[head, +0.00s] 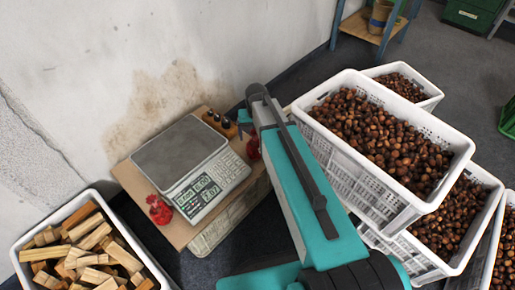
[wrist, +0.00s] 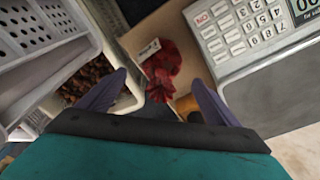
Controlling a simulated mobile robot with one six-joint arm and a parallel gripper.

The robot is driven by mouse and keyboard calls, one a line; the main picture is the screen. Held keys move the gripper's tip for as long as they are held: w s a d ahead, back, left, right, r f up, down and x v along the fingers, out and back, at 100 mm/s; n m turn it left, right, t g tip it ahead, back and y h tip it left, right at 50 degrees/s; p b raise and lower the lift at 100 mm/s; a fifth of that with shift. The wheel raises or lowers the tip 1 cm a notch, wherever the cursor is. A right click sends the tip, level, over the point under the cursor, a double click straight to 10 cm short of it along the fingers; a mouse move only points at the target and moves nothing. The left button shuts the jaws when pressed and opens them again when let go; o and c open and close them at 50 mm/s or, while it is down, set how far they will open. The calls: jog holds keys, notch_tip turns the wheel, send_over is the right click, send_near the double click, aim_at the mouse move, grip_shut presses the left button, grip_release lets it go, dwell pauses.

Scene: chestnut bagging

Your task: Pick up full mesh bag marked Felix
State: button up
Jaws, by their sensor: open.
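A dark red mesh bag (wrist: 162,72) with a small white tag (wrist: 150,47) lies on the wooden board beside the scale in the wrist view. The tag's writing is too small to read. My gripper (wrist: 160,78) is open, its two dark fingers on either side of the bag in the picture; I cannot tell if they touch it. In the head view a red bag (head: 253,148) shows partly behind my arm, right of the scale. Another red bag (head: 159,210) sits at the scale's front left corner. My fingertips are hidden in the head view.
The scale (head: 181,153) stands on a wooden board (head: 134,178) by the wall. White crates of chestnuts (head: 375,130) are stacked close on the right. A crate of wood blocks (head: 88,250) is at lower left. Small dark-topped items (head: 219,122) stand behind the scale.

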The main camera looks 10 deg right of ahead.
aim_at(255, 139)
jog(key=shift+w+f+b, duration=0.2)
jog(key=shift+f, duration=0.65)
jog(key=shift+w+f+b, duration=0.15)
jog(key=shift+f+b, duration=0.1)
jog(key=shift+f, duration=0.6)
jog(key=shift+w+f+b, duration=0.2)
jog(key=shift+f, duration=0.65)
jog(key=shift+c, duration=0.4)
jog(key=c, duration=1.7)
jog(key=shift+r, duration=0.2)
